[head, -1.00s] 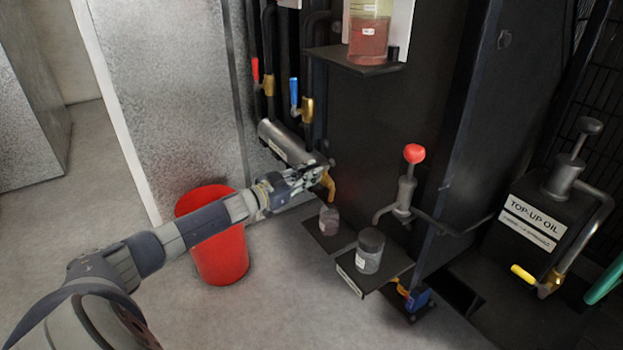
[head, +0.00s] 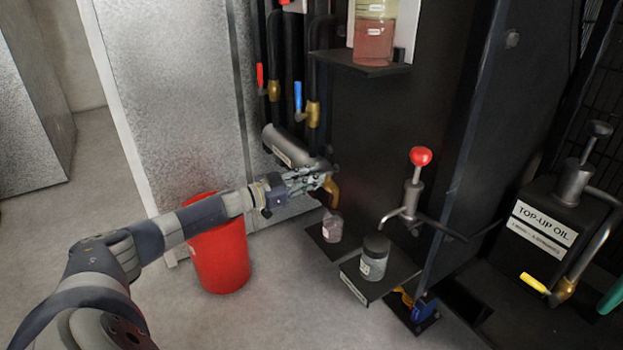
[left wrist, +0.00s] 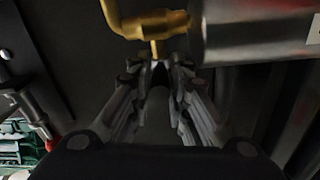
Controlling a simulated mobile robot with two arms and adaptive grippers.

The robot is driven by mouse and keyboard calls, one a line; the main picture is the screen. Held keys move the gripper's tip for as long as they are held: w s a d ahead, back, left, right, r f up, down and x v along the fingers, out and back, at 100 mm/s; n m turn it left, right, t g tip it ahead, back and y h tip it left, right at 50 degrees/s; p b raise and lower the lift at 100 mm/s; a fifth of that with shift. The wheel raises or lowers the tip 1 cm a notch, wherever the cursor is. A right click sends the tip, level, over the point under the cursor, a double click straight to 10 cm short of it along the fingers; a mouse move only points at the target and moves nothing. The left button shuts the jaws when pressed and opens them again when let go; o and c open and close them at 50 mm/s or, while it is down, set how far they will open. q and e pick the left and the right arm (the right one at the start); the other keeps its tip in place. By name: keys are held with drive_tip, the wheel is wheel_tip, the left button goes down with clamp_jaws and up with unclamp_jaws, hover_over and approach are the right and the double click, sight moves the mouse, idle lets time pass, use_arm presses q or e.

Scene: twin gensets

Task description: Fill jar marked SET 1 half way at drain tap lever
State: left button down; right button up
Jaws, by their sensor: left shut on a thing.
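A brass drain tap (head: 331,187) comes out of the end of a grey cylinder, and it also shows in the left wrist view (left wrist: 150,24). My left gripper (head: 322,180) is shut on the tap's short lever (left wrist: 155,48), which stands between the fingertips in the left wrist view. A clear jar (head: 332,228) stands upright below the spout on a dark plate. It looks pinkish inside, but its exact level and its label are too small to read. A second jar (head: 374,258) with a dark lid stands on a small labelled shelf nearby. My right gripper is out of view.
A red bucket (head: 220,250) stands on the floor behind my left arm. The grey cylinder (head: 290,148) is beside the gripper. A red-knobbed pump (head: 413,195) stands to the right. Red and blue valve levers (head: 298,96) are above.

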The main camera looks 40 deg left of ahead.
use_arm(q)
drive_tip(key=c, duration=1.5)
unclamp_jaws()
drive_tip(key=shift+o, duration=0.2)
drive_tip(key=shift+s, duration=0.1)
drive_tip(key=shift+s+a+f, duration=0.15)
drive_tip(key=shift+s+a, duration=0.15)
drive_tip(key=shift+s, duration=0.35)
drive_tip(key=v, duration=1)
drive_tip(key=shift+s, duration=0.15)
